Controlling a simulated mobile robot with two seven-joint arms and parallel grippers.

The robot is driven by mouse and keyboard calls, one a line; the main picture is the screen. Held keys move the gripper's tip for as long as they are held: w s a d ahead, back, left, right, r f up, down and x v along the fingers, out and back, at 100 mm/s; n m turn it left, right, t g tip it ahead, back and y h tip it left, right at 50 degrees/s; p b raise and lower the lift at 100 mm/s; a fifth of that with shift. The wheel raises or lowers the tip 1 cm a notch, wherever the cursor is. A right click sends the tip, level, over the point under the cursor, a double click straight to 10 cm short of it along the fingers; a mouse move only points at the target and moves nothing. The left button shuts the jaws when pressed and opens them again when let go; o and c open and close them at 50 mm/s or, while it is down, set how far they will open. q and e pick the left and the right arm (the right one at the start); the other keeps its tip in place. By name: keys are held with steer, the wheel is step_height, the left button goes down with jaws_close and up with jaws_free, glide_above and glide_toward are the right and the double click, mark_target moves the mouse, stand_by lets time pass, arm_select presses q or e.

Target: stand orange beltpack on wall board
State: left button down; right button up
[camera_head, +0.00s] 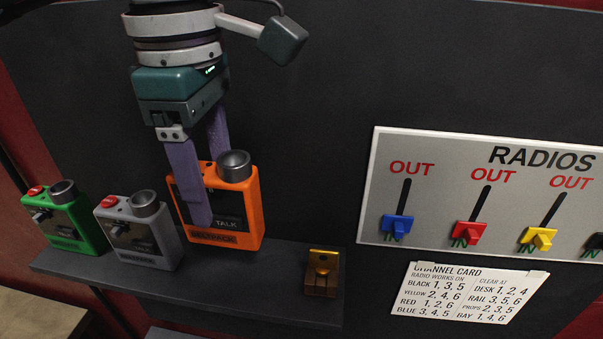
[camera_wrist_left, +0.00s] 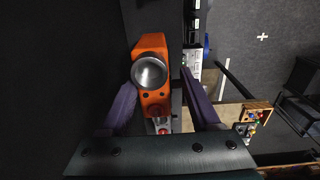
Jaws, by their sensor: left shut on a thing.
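In the left wrist view the beltpack (camera_wrist_left: 150,72) lies between the fingers. The wall board (camera_head: 450,170), headed "RADIOS", has blue, red, yellow and black sliders below "OUT" labels. My right gripper is not in view.
A grey beltpack (camera_head: 138,235) and a green beltpack (camera_head: 62,222) stand on the shelf to the left. A small brass holder (camera_head: 321,274) sits near its right end. A channel card (camera_head: 468,292) hangs below the board. The shelf between orange beltpack and brass holder is clear.

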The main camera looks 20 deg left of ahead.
mark_target(222, 224)
arm_select(q)
step_height(222, 224, down, 6)
steer(key=b, duration=0.3)
steer(key=shift+f, duration=0.25)
steer(key=shift+f, duration=0.1)
steer(key=shift+c, duration=0.5)
jaws_free()
steer(key=shift+r, duration=0.25)
step_height(222, 224, up, 8)
steer(key=b, duration=0.4)
steer(key=shift+r, duration=0.2)
step_height(222, 224, up, 2)
steer(key=shift+s+r, duration=0.1)
steer(key=shift+r, duration=0.15)
steer(key=shift+s+r, duration=0.1)
steer(key=shift+r, duration=0.35)
